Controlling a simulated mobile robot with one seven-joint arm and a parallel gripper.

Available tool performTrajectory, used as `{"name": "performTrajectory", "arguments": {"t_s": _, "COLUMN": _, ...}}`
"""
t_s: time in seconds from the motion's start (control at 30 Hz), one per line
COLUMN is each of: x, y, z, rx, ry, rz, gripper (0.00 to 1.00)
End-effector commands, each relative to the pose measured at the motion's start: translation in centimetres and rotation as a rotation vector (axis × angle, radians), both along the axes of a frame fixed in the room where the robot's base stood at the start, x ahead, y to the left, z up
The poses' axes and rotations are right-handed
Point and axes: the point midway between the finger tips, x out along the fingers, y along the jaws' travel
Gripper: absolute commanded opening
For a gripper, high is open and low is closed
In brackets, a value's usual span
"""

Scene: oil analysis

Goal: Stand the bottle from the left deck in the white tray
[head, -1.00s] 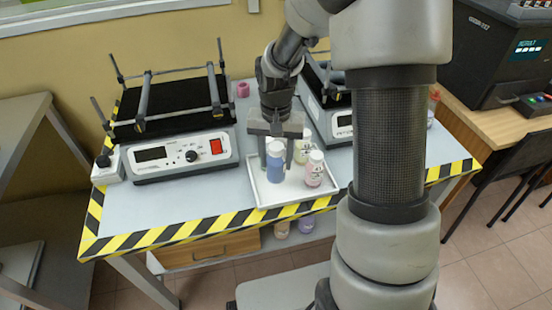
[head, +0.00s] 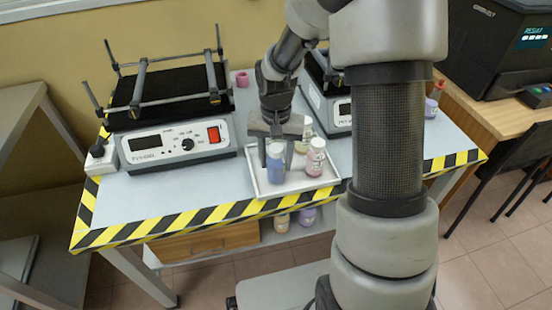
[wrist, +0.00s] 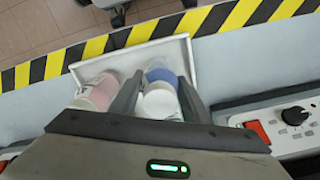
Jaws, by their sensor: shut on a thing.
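The blue bottle (head: 276,172) with a white cap is between the fingers of my gripper (head: 277,152), which is shut on it. It looks upright, over or on the front left part of the white tray (head: 300,188). I cannot tell whether its base touches the tray. In the wrist view the fingers flank its white cap (wrist: 160,103), with the blue body below. A pink bottle (head: 315,160) stands in the tray to its right. A yellowish bottle (head: 303,138) is behind, partly hidden. The left deck (head: 168,98), black with a bar frame, looks empty.
The left shaker (head: 175,147) stands left of the tray, and a second shaker (head: 338,115) is behind right. Striped tape (head: 180,222) marks the table edge. A pink ring-like item (head: 242,79) sits at the back. Bottles stand on the shelf below.

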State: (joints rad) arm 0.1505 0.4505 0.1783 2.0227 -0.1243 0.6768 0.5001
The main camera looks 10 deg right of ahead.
Motion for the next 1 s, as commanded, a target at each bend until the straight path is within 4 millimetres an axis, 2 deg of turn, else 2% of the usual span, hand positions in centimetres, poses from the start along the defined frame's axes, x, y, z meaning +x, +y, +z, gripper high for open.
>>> {"name": "performTrajectory", "arguments": {"t_s": 0.53, "x": 0.0, "y": 0.0, "z": -1.2, "rx": 0.0, "ry": 0.0, "rz": 0.0, "gripper": 0.11}}
{"name": "performTrajectory", "arguments": {"t_s": 0.57, "x": 0.0, "y": 0.0, "z": -1.1, "rx": 0.0, "ry": 0.0, "rz": 0.0, "gripper": 0.44}}
{"name": "performTrajectory", "arguments": {"t_s": 0.67, "x": 0.0, "y": 0.0, "z": -1.1, "rx": 0.0, "ry": 0.0, "rz": 0.0, "gripper": 0.61}}
{"name": "performTrajectory", "arguments": {"t_s": 0.7, "x": 0.0, "y": 0.0, "z": -1.1, "rx": 0.0, "ry": 0.0, "rz": 0.0, "gripper": 0.64}}
{"name": "performTrajectory", "arguments": {"t_s": 1.0, "x": 0.0, "y": 0.0, "z": -0.9, "rx": 0.0, "ry": 0.0, "rz": 0.0, "gripper": 0.64}}
